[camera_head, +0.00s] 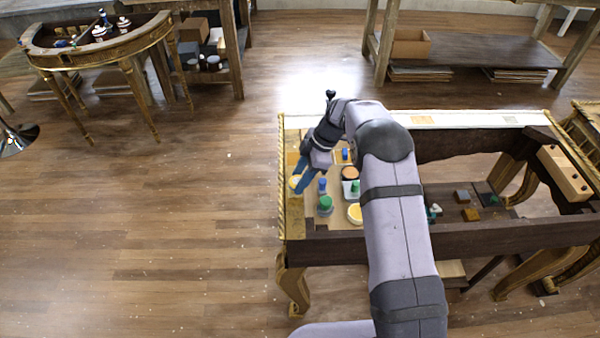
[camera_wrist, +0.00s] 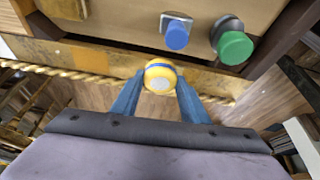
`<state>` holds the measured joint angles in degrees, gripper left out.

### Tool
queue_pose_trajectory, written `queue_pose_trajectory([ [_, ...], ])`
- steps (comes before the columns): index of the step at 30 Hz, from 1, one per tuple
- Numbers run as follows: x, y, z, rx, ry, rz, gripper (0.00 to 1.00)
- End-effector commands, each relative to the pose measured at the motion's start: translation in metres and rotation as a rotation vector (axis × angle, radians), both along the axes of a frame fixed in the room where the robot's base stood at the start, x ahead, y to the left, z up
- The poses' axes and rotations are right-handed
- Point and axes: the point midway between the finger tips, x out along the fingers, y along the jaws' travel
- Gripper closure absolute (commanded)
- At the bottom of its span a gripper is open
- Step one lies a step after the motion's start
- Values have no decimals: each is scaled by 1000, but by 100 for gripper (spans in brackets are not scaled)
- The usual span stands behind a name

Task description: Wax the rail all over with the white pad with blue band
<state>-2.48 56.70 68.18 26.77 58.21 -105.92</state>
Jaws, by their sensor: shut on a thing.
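My gripper (camera_head: 298,186) is at the left end of the gilt console, fingers pointing down. In the wrist view its two blue fingers (camera_wrist: 159,100) are shut on a small round pad (camera_wrist: 160,76), yellowish-white with a blue band. The pad also shows in the head view (camera_head: 294,182), partly behind the fingers. The gilt rail (camera_head: 294,216) runs along the console's left end, with a rope-like edge outside it. In the wrist view the pad is over or against this rail (camera_wrist: 100,61); I cannot tell whether it touches. My arm hides part of the console.
A blue-topped item (camera_wrist: 177,36) and a green-topped item (camera_wrist: 236,46) stand just inboard of the rail. A yellow round dish (camera_head: 355,213) lies nearby. The console's right part is an open frame. Floor left of the console is clear.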

Motion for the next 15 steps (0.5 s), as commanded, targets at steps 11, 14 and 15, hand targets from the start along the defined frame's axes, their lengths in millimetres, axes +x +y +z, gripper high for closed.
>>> queue_pose_trajectory([
  [11,-35,0,1,-1,5,1,84],
  [14,-43,0,0,0,6,2,84],
  [15,-46,0,0,0,5,1,84],
])
